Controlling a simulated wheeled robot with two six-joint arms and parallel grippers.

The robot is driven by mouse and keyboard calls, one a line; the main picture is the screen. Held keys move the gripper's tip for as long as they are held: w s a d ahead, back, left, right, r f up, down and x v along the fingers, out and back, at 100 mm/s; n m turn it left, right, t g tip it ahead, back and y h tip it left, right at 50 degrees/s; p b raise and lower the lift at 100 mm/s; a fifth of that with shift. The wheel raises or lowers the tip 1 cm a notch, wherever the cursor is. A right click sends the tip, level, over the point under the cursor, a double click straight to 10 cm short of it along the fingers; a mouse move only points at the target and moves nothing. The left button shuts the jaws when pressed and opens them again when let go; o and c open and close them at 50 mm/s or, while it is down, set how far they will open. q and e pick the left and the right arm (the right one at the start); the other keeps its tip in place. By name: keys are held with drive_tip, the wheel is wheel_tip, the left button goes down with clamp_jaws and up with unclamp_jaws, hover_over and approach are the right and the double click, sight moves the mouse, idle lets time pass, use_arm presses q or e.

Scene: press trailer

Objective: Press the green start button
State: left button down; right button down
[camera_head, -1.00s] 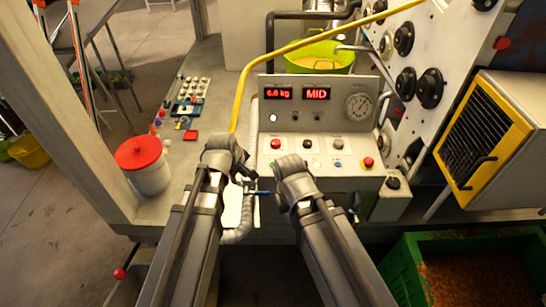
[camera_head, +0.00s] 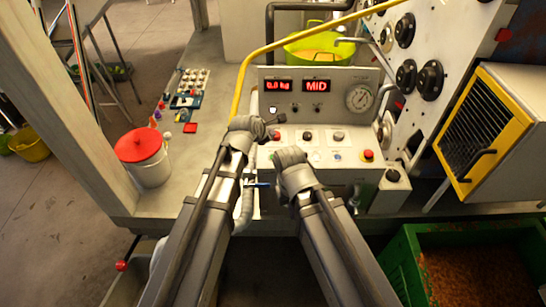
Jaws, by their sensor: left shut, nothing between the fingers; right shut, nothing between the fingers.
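The grey control panel (camera_head: 345,140) stands ahead with a sloped row of buttons. A red button (camera_head: 276,136) is at the row's left, with dark-topped buttons (camera_head: 307,136) to its right and a red knob on yellow (camera_head: 367,155) lower right. My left gripper (camera_head: 273,122) is shut and empty, at the panel's left side, close above the red button in the picture; contact cannot be told. My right gripper (camera_head: 289,156) is shut and empty, in front of the panel's lower left, hiding part of it.
A yellow pipe (camera_head: 244,75) rises behind my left gripper. A white bucket with a red lid (camera_head: 140,147) stands at left on the bench. A pressure gauge (camera_head: 359,98) and a red display reading MID (camera_head: 317,86) are on the panel. A green crate (camera_head: 405,263) is at lower right.

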sight(271, 160)
use_arm(q)
drive_tip(key=shift+f, duration=0.1)
wheel_tip(271, 160, down, 9)
drive_tip(key=b, duration=0.8)
drive_tip(key=shift+b, duration=0.4)
idle(1.5)
drive_tip(key=shift+f+b, duration=0.25)
drive_tip(key=shift+b, duration=0.2)
drive_tip(key=shift+f+b, duration=0.35)
drive_tip(key=shift+f, duration=0.05)
idle(0.4)
drive_tip(key=shift+r, duration=0.15)
drive_tip(key=shift+r+p, duration=0.7)
drive_tip(key=shift+p, duration=0.1)
